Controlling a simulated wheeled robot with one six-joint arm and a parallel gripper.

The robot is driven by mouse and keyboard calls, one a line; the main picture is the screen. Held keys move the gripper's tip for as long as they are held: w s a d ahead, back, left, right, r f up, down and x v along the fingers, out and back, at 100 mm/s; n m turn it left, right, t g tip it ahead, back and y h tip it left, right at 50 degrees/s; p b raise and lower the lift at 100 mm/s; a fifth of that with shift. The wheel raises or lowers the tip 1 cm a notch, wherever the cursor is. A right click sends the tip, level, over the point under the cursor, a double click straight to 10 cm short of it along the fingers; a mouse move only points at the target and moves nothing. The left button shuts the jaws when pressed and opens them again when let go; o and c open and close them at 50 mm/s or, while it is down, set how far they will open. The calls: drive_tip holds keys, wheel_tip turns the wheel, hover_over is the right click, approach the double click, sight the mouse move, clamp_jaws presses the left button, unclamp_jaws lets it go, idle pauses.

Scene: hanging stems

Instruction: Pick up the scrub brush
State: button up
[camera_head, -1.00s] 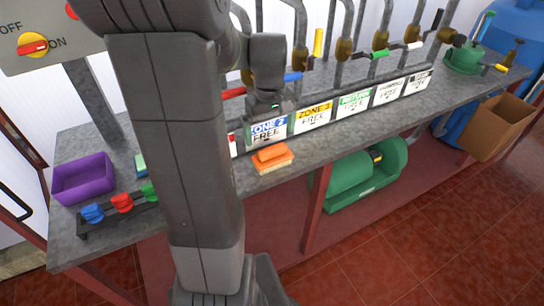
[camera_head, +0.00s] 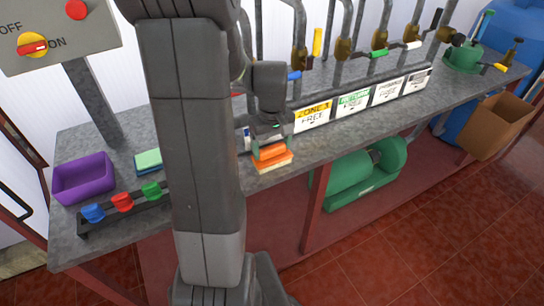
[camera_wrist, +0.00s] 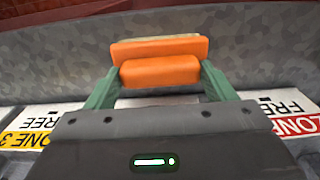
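The scrub brush (camera_head: 274,160) has an orange handle and block over pale bristles. It rests on the grey bench near its front edge. In the wrist view the brush (camera_wrist: 160,72) lies straight ahead, with its raised handle between my green fingers. My gripper (camera_head: 270,143) points down just over it. In the wrist view the fingers of my gripper (camera_wrist: 161,78) stand spread, one at each end of the handle, very close to it. Firm contact cannot be seen. The brush appears still on the bench.
Zone signs (camera_head: 354,102) and pipes with coloured valve levers (camera_head: 378,53) stand close behind. A purple bin (camera_head: 84,180), a green-topped sponge (camera_head: 148,160) and a strip of coloured knobs (camera_head: 122,203) lie to the left. The bench front right of the brush is clear.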

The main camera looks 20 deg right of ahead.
sight(272, 147)
drive_tip(key=c, duration=0.4)
wheel_tip(272, 147, up, 10)
idle(0.3)
drive_tip(key=o, duration=0.4)
drive_tip(key=shift+c, duration=1.1)
